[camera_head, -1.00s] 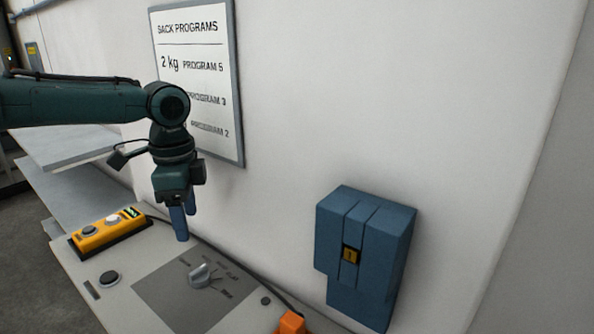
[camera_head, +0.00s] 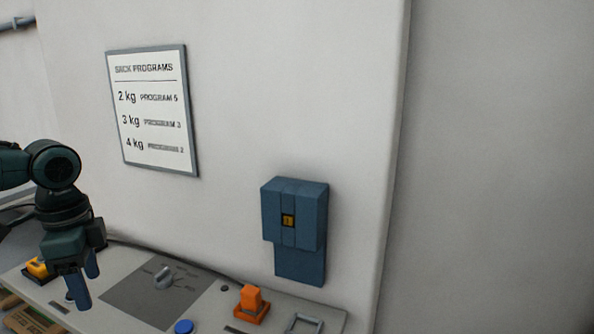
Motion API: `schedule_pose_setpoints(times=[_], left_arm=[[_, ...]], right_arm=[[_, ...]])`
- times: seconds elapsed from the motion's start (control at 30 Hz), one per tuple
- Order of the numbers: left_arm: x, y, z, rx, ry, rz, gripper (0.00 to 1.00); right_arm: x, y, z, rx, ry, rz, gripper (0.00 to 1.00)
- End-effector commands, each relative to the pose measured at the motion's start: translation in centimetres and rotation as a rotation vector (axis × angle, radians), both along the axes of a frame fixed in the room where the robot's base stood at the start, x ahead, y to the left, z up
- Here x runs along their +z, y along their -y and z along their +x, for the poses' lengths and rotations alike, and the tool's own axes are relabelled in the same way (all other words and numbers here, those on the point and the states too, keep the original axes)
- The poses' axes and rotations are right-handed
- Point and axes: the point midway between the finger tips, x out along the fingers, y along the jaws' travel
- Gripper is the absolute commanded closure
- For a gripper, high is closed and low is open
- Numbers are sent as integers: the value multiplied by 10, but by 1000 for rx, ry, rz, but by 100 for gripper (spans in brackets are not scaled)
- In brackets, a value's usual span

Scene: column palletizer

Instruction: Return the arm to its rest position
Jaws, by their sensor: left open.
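My left gripper (camera_head: 84,284) hangs from the dark green arm at the left edge of the head view. Its two blue fingers point down over the left part of the grey control panel (camera_head: 60,290). The fingers are apart and I see nothing between them. My right gripper does not show.
A blue box (camera_head: 294,230) and a sack program sign (camera_head: 153,110) are on the wall.

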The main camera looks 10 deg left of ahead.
Motion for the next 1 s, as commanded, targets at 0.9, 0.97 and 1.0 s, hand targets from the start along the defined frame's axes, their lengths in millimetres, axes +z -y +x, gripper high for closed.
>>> schedule_pose_setpoints(times=[0.9,0.97,1.0], left_arm=[[-289,47,-188,465,79,-43,41],[-292,69,-190,511,111,-63,41],[-292,83,-191,543,131,-75,41]], right_arm=[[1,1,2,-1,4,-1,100],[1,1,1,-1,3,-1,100],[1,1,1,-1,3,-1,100]])
